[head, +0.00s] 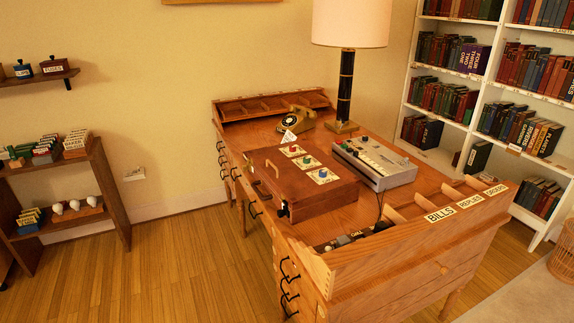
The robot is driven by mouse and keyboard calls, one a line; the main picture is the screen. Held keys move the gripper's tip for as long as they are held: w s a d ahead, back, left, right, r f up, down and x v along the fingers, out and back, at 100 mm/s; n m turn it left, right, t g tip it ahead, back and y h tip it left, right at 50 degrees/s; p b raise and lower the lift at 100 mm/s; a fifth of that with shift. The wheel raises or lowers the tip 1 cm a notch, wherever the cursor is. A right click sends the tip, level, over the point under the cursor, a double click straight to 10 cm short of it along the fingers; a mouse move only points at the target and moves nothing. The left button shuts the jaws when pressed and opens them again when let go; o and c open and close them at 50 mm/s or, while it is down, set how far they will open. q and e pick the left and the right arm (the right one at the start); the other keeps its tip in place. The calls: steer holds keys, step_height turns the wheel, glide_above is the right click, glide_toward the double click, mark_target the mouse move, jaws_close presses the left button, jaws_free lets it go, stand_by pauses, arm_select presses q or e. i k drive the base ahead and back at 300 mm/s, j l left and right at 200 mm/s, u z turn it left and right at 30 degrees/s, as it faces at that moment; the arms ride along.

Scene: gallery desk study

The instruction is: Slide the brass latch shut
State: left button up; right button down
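A reddish-brown wooden box (300,192) lies on the desk, with three labelled plates on its top. A small brass-coloured curved piece (272,168) stands at the box's left edge. A small dark fitting (284,208) sits at its near left corner. I cannot tell which of these, if either, is the brass latch, nor whether the latch is open or shut. Neither of my grippers is in view.
The wooden desk (345,215) also holds a grey device (376,163), a lamp (346,85), an old telephone (297,120) and compartments labelled bills, replies and orders. Dark handles line its left side. Bookshelves (455,75) stand at right. The floor left of the desk is clear.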

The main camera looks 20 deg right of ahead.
mark_target(249, 167)
steer(key=z, duration=0.4)
steer(key=i+j+z, duration=0.25)
steer(key=i+j, duration=2.35)
